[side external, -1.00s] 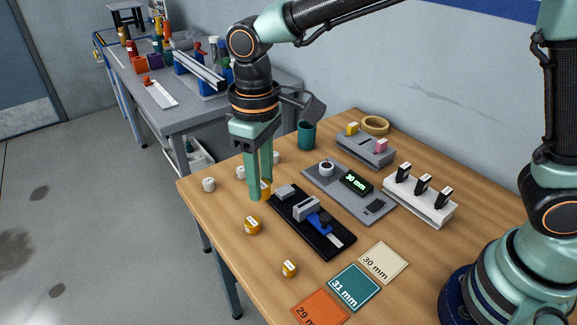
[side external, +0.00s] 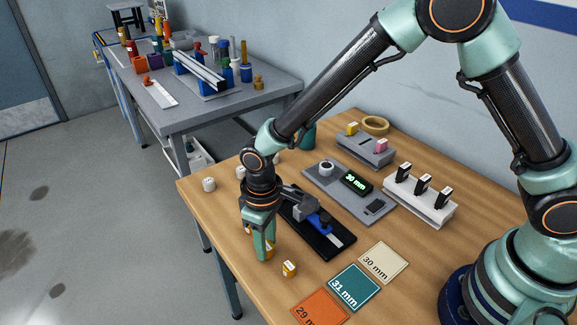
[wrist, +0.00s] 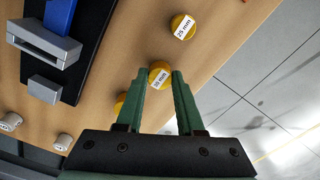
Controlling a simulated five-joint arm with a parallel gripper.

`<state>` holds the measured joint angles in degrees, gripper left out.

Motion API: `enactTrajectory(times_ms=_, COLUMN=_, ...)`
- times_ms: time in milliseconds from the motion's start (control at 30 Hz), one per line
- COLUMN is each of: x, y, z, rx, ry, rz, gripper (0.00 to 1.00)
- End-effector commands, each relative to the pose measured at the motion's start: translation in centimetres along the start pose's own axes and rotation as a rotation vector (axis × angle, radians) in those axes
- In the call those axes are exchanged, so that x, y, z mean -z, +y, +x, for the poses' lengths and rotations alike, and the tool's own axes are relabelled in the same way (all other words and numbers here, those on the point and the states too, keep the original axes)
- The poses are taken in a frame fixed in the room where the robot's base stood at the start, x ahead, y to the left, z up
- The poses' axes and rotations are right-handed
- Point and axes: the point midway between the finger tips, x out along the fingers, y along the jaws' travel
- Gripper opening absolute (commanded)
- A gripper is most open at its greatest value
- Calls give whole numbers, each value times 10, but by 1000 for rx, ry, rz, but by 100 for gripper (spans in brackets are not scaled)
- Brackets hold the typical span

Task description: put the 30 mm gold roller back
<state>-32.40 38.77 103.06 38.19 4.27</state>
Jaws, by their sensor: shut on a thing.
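My gripper (side external: 264,253) is low over the front left of the wooden table, its fingers pointing down. In the wrist view it is shut on the gold roller (wrist: 160,74) whose white label reads 30 mm. The fingers hide most of this roller in the side view. I cannot tell whether it touches the table. A second gold roller (side external: 289,269), with a label that looks like 25 mm in the wrist view (wrist: 182,26), stands close by. Another gold roller (wrist: 120,103) is partly hidden behind a finger.
The black fixture with a blue slider (side external: 322,219) lies right behind my gripper. A grey gauge (side external: 348,190) shows 30 mm. Cards for 30 mm (side external: 383,262), 31 mm (side external: 354,288) and 29 mm (side external: 319,309) lie right. A white roller (side external: 208,184) stands left.

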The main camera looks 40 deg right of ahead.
Motion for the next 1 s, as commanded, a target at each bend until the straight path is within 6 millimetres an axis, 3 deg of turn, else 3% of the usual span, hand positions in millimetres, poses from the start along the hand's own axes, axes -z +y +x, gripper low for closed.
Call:
enactTrajectory(times_ms=400, x=0, y=0, z=6, rx=0, ry=1, rz=0, gripper=0)
enactTrajectory(times_ms=433, x=0, y=0, z=5, rx=0, ry=1, rz=0, gripper=48)
enactTrajectory(times_ms=500, x=0, y=0, z=5, rx=0, ry=1, rz=0, gripper=67)
enactTrajectory(times_ms=833, x=0, y=0, z=3, rx=0, ry=2, rz=0, gripper=67)
enactTrajectory(times_ms=1000, x=1, y=0, z=-14, rx=0, ry=5, rz=0, gripper=67)
